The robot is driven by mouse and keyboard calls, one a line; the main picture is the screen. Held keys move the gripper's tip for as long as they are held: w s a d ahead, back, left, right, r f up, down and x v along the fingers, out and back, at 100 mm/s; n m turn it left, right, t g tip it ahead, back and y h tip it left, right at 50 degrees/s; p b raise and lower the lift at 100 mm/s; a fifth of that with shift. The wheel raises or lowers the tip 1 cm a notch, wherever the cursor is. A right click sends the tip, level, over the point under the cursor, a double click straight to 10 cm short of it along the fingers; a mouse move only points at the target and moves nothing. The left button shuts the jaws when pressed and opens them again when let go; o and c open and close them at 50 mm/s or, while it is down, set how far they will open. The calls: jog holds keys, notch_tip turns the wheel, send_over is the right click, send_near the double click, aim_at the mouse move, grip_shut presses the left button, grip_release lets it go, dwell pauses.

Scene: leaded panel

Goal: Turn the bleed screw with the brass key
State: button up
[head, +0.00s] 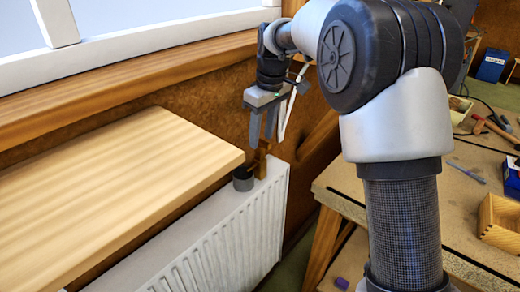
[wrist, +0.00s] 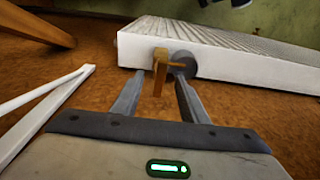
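In the wrist view the key (wrist: 160,72) shows as a bent brass piece against the radiator's end. My gripper (head: 262,140) points down just above the key. In the wrist view my gripper (wrist: 160,76) has its two fingers apart, with the key between and just beyond the fingertips. I cannot tell whether either finger touches it. The bleed screw cannot be made out; the key or the radiator's end hides it.
A dark grey cylinder (head: 243,179) sits beside the key. A wooden shelf (head: 110,185) covers much of the radiator, close to the key's left. Thin white bars (wrist: 50,105) stand near my gripper. A workbench (head: 455,215) with tools and boxes is at right.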

aim_at(261, 140)
jog(key=shift+w+a+f, duration=0.15)
jog(key=shift+f, duration=1.2)
jog(key=shift+w+a+f, duration=0.1)
jog(key=shift+a+f, duration=0.05)
jog(key=shift+f, duration=1.2)
grip_shut()
